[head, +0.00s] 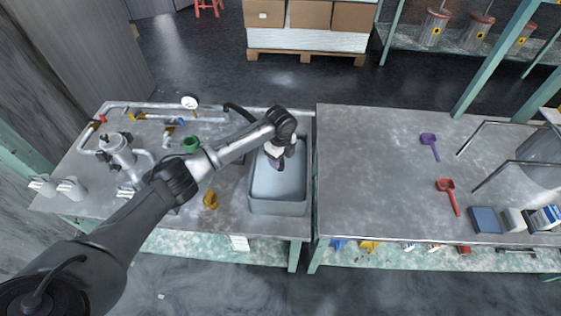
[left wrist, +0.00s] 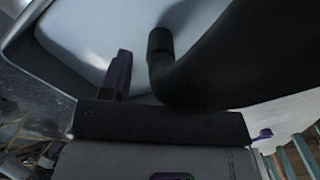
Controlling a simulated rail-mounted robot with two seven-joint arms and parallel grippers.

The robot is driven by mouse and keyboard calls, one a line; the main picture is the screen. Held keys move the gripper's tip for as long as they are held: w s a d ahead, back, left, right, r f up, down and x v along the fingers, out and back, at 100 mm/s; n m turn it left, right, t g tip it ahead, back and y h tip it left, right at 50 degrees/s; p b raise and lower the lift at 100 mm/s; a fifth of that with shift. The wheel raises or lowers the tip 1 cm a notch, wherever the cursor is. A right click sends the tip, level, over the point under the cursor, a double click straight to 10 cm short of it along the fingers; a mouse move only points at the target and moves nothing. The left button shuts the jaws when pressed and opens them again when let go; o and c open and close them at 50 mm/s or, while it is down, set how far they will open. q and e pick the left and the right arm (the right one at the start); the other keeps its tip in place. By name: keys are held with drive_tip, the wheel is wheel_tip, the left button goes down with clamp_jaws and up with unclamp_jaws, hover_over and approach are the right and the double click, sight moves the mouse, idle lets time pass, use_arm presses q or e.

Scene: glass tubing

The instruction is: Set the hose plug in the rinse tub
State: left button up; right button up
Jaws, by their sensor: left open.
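The rinse tub (head: 262,188) is a pale grey-blue rectangular basin at the right end of the left bench. My left gripper (head: 278,160) hangs over the tub's far half, fingers pointing down, open, with nothing seen held. In the left wrist view the tub's pale inside (left wrist: 80,30) fills the top, with one dark purple finger (left wrist: 122,75) in front. A thick black curved tube (left wrist: 185,78) with a blunt end crosses close to the fingers; whether it touches them I cannot tell. I cannot clearly identify the hose plug. My right gripper is out of view.
Left of the tub stand a yellow object (head: 210,199), a green cup (head: 190,144) and metal pipework with a gauge (head: 189,102). The right bench (head: 370,170) holds purple (head: 429,141) and red (head: 446,186) scoops; its left half is clear.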

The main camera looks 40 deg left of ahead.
use_arm(q)
wheel_tip(320, 180, up, 8)
drive_tip(key=p, duration=0.2)
drive_tip(key=shift+f, duration=0.15)
idle(0.4)
